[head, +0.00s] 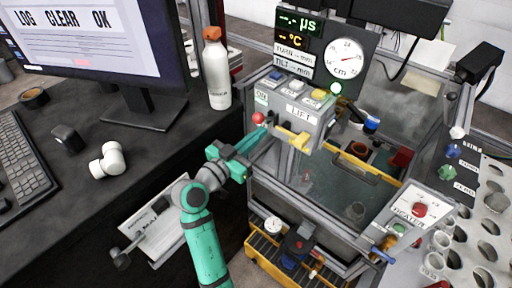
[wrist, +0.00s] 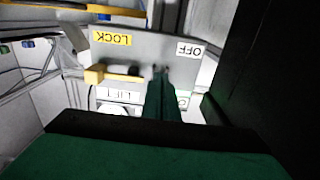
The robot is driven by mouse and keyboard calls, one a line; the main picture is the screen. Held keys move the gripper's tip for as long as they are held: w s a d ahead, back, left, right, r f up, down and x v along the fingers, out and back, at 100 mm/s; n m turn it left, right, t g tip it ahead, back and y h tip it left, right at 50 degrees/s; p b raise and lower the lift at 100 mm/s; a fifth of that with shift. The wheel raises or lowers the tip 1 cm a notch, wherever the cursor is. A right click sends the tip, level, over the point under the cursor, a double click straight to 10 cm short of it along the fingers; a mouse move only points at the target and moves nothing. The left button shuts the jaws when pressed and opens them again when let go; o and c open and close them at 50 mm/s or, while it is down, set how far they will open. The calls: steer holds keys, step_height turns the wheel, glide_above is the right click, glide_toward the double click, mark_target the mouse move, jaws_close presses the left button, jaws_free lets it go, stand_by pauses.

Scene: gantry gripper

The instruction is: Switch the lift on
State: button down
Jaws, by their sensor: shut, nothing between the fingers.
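The lift's grey control box (head: 310,122) hangs above the glass-walled cabinet, with a LIFT label (head: 298,112) and a green-lettered ON label (head: 261,97) at its left. A red ball knob (head: 258,117) sits at its left end, below ON. A yellow handle (head: 293,138) juts from its front. In the wrist view an OFF label (wrist: 191,49) and a yellow LOCK label (wrist: 113,38) show on the panel. My gripper (head: 268,127) is shut and empty, close to the box's lower left near the red knob; its fingers (wrist: 161,75) partly cover the ON label. Contact cannot be told.
A monitor (head: 100,45) and white bottle (head: 216,70) stand on the dark desk at left. A gauge panel (head: 345,58) is above the box, with a lit green lamp (head: 336,88). A HEATER box (head: 415,210) and a holed rack (head: 490,225) are at right.

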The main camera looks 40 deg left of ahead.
steer(key=s+f, duration=0.1)
steer(key=s, duration=0.8)
steer(key=shift+a+f, duration=0.2)
steer(key=shift+a, duration=0.15)
stand_by(0.7)
steer(key=s+d+f+n+g+y, duration=0.1)
steer(key=d+f+n+g+y, duration=0.15)
steer(key=d+f, duration=0.7)
steer(key=s+d+f+n+g+y, duration=0.1)
steer(key=s+d+f+n, duration=0.15)
steer(key=d+f, duration=0.65)
steer(key=s+d+f, duration=0.5)
steer(key=s+f, duration=0.1)
steer(key=s, duration=0.3)
steer(key=s+d+r+m+h, duration=0.2)
steer(key=s+d+r+m, duration=0.2)
steer(key=s+d, duration=0.4)
steer(key=s+r, duration=0.1)
steer(key=s, duration=0.2)
steer(key=shift+s+d+r+t, duration=0.15)
steer(key=shift+s+d+t, duration=0.05)
steer(key=shift+d+t, duration=0.15)
